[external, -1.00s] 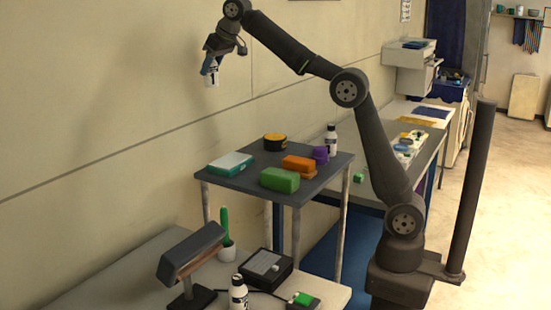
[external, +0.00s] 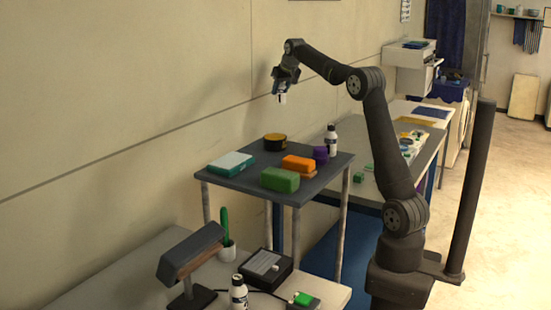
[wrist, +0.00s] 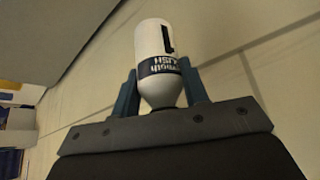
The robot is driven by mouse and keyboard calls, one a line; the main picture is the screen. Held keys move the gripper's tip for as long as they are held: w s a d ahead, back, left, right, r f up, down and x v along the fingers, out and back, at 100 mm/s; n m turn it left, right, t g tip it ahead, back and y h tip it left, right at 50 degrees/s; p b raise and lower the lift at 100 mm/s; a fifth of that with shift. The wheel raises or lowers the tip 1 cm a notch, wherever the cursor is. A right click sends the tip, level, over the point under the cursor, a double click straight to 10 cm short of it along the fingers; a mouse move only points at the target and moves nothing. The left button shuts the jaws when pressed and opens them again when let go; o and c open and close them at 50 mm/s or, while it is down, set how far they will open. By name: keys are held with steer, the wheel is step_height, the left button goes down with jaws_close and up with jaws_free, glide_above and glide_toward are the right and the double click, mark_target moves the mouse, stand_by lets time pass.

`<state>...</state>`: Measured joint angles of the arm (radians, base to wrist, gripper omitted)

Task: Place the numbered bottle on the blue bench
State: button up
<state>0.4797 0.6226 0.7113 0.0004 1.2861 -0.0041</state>
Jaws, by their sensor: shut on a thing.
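My gripper (external: 283,86) is shut on a white bottle (external: 282,97) with a dark label band, held in the air above and behind the small raised table. In the wrist view the bottle (wrist: 155,45) sits between the two blue fingers (wrist: 160,92), its narrow end toward the palm. A black mark like a 1 shows above the band. A long bench (external: 355,147) with a grey top and blue frame runs behind the raised table. My arm hides part of it. Similar bottles stand on the raised table (external: 331,140) and on the front table (external: 239,293).
The raised table (external: 230,180) holds a teal-and-white box (external: 231,164), green (external: 280,180) and orange (external: 298,164) blocks, a yellow-black round tin (external: 275,141) and a purple item (external: 320,155). Green cubes (external: 368,167) lie on the bench. A lamp-like device (external: 190,255) stands in front.

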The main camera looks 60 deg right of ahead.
steer(key=s+d+f+m+g+h, duration=0.1)
steer(key=s+d+f+m, duration=0.1)
steer(key=s+d+f, duration=0.95)
steer(key=s+d+f+m, duration=0.1)
steer(key=s+d+f, duration=0.75)
steer(key=d, duration=0.55)
steer(key=shift+w+a+f, duration=0.45)
steer(key=shift+w+f, duration=1.45)
steer(key=shift+w, duration=0.05)
steer(key=shift+w+a+f, duration=0.45)
steer(key=shift+w+f, duration=1.45)
steer(key=shift+w, duration=0.05)
steer(key=shift+w+a+f, duration=0.45)
steer(key=shift+w+f, duration=1.45)
steer(key=shift+w, duration=0.05)
steer(key=shift+f, duration=0.15)
steer(key=o, duration=1.1)
steer(key=shift+c, duration=0.2)
